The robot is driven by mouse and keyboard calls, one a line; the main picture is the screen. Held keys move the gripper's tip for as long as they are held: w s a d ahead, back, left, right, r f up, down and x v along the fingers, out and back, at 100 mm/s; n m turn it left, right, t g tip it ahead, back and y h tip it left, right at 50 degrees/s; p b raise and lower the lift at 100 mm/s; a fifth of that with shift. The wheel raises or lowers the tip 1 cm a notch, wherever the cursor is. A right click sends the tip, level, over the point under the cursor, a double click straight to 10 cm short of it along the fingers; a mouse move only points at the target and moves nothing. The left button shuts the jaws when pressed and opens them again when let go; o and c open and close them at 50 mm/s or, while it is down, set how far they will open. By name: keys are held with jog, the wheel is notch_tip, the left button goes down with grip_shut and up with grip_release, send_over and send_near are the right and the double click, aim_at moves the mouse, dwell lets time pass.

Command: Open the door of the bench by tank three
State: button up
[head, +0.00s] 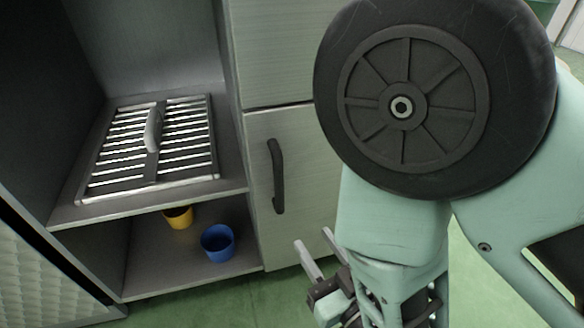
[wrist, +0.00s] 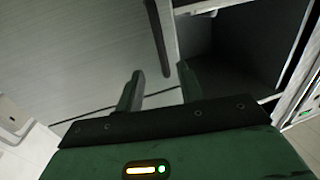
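A pale grey door (head: 306,165) with a dark vertical bar handle (head: 277,176) is in the middle of the head view. It looks shut, flush with the bench front. My gripper (head: 314,241) is low and to the right of the handle, in front of the door's lower part. Its two fingers are apart with nothing between them. In the wrist view the fingers of my gripper (wrist: 158,88) are spread, and the handle (wrist: 157,38) lies ahead, apart from them. The door (wrist: 85,45) fills the left there. No tank or number label shows.
Left of the door is an open compartment with a slatted metal rack (head: 124,176) on its shelf. Below stand a yellow cup (head: 178,217) and a blue cup (head: 218,244). Green floor (head: 225,297) lies clear in front. My arm hides much of the right side.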

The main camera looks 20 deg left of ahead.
aim_at(281, 191)
jog(key=x, duration=1.5)
jog(key=shift+d+r, duration=0.1)
jog(key=shift+r, duration=0.2)
grip_shut()
